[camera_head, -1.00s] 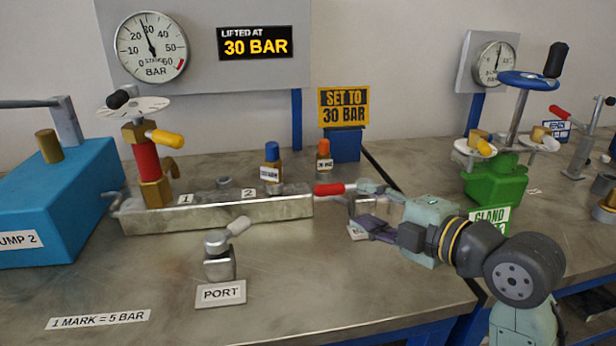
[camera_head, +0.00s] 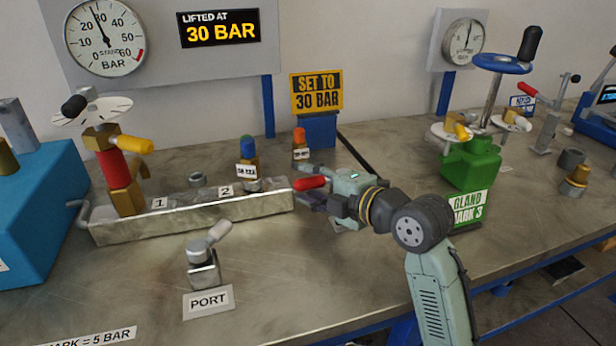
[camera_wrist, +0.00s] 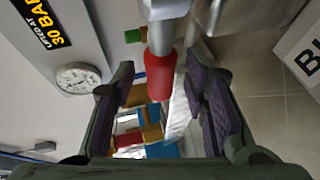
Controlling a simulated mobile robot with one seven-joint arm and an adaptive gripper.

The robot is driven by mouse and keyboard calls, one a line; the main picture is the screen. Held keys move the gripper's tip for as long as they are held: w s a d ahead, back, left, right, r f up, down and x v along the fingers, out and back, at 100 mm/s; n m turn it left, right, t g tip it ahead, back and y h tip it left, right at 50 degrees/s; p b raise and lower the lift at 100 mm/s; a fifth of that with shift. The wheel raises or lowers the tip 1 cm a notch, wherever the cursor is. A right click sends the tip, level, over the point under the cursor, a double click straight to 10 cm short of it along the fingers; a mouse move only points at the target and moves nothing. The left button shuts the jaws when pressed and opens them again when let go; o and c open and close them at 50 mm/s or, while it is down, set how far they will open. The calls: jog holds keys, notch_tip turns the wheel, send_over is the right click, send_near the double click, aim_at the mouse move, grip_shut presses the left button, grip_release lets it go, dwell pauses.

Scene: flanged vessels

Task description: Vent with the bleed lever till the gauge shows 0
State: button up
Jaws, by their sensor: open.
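In the wrist view the red grip (camera_wrist: 160,75) hangs from a grey stem, between the two purple-padded fingers. My gripper (camera_head: 308,187) is open around the grip, with gaps on both sides in the wrist view (camera_wrist: 162,90). The lever's base is mostly hidden behind my gripper. The large gauge (camera_head: 104,38) on the board has its needle up and slightly left, between about 20 and 30 bar.
The rail (camera_head: 190,217) holds a red-bodied valve (camera_head: 115,165) with a yellow handle. A port fitting (camera_head: 203,265) is in front. A green vessel (camera_head: 470,162) stands right. The front bench is mostly clear.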

jog(key=shift+w+a+f, duration=0.2)
jog(key=shift+w+a, duration=0.2)
jog(key=shift+a, duration=0.05)
grip_shut()
dwell(0.3)
dwell(0.4)
